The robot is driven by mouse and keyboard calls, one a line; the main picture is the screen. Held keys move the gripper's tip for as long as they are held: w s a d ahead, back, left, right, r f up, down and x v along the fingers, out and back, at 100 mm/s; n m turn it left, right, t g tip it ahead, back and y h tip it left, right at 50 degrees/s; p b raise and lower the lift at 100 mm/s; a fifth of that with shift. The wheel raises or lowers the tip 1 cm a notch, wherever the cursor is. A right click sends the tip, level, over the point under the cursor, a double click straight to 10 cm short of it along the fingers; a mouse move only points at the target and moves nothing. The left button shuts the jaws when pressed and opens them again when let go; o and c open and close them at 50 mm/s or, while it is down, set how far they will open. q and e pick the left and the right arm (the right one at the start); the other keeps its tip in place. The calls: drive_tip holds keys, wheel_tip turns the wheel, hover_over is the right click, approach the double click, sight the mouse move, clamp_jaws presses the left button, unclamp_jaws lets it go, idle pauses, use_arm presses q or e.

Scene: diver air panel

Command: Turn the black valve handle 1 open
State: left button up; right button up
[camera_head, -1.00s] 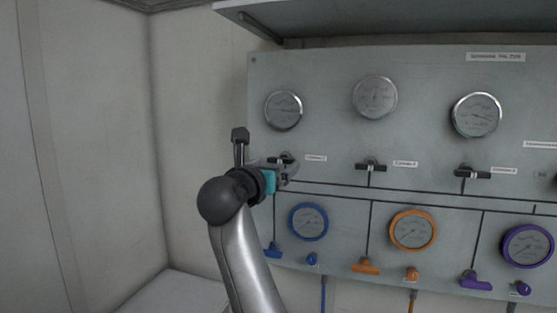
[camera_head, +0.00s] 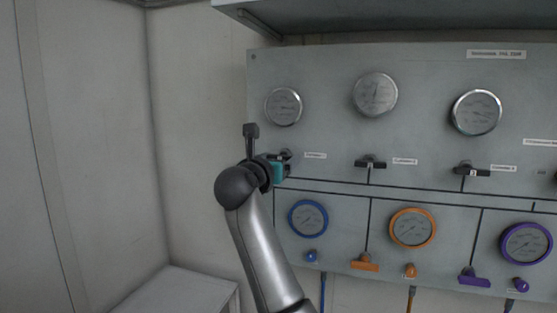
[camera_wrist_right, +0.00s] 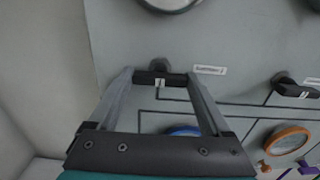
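The black valve handle 1 (camera_head: 286,153) is the leftmost in the upper row of black handles on the grey panel. In the head view it is mostly hidden behind my right gripper (camera_head: 283,166). In the right wrist view the handle (camera_wrist_right: 158,78) lies crosswise, with a white mark in its middle. My right gripper (camera_wrist_right: 160,80) is open, with one finger at each end of the handle. I cannot tell whether the fingertips touch it. My left gripper is not in view.
Two more black handles (camera_head: 370,162) (camera_head: 472,169) sit to the right in the same row. Round gauges (camera_head: 283,107) are above, and coloured gauges (camera_head: 308,218) and knobs below. A shelf (camera_head: 400,18) overhangs the panel. A pale wall (camera_head: 200,120) stands left.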

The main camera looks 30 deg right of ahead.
drive_tip(key=c, duration=0.6)
drive_tip(key=shift+r+n+p, duration=0.1)
drive_tip(key=shift+n+p, duration=0.4)
drive_tip(key=shift+p, duration=0.3)
drive_tip(key=n+p, duration=1)
drive_tip(key=p, duration=0.5)
drive_tip(key=shift+p, duration=0.35)
drive_tip(key=n+p, duration=0.1)
drive_tip(key=n, duration=0.1)
drive_tip(key=shift+n+p, duration=0.3)
drive_tip(key=shift+f+n, duration=0.2)
drive_tip(key=shift+n, duration=1)
drive_tip(key=o, duration=1.1)
drive_tip(key=shift+o, duration=0.2)
